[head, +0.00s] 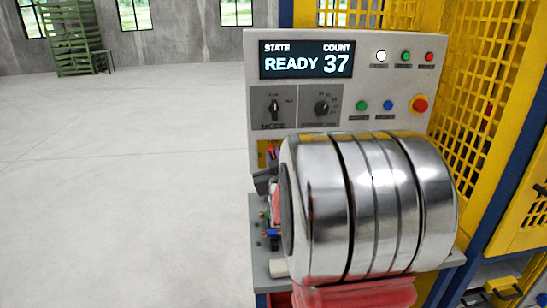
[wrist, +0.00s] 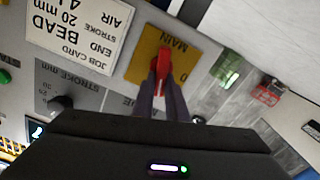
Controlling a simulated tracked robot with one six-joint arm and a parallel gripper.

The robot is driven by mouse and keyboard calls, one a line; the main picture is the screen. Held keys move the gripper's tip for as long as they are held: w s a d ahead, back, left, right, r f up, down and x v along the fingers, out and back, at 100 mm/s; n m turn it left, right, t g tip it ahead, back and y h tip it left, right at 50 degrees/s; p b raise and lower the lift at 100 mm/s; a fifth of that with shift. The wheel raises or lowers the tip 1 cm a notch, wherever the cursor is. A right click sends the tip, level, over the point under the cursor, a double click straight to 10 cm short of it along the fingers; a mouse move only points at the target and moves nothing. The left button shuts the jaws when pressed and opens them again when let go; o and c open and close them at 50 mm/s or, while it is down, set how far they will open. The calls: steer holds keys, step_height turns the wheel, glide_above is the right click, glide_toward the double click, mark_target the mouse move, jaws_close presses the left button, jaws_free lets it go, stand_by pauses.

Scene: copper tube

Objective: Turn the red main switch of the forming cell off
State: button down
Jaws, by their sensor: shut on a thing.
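The red main switch (wrist: 163,62) shows in the wrist view on a yellow plate marked MAIN (wrist: 146,66), upside down in that picture. Its handle runs nearly up and down the picture, and an O mark is to its right. My gripper (wrist: 161,88) has its two dark fingers shut on the handle, one on each side. In the head view my silver arm covers most of this area; a bit of yellow plate (head: 263,152) shows at its left, and the switch handle is hidden there.
The panel display (head: 306,59) reads READY 37. Near it are a mode knob (head: 274,107), a stroke knob (head: 321,108), small buttons and a red emergency stop (head: 419,104). A job card (wrist: 77,30) is beside the switch. Yellow mesh guarding (head: 480,90) stands right; open floor lies left.

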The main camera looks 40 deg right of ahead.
steer(key=shift+w+a+f+n, duration=0.2)
steer(key=shift+f+n, duration=0.1)
steer(key=shift+n, duration=2.1)
steer(key=shift+w+a+f+n, duration=0.15)
steer(key=shift+a+f+n, duration=0.1)
steer(key=shift+n, duration=2.15)
steer(key=shift+w+a+f+n, duration=0.2)
steer(key=shift+f+n, duration=0.1)
steer(key=shift+n, duration=2.1)
steer(key=c, duration=2)
jaws_free()
steer(key=shift+f, duration=0.1)
steer(key=shift+o, duration=1.2)
steer(key=shift+d, duration=0.1)
steer(key=shift+s, duration=0.1)
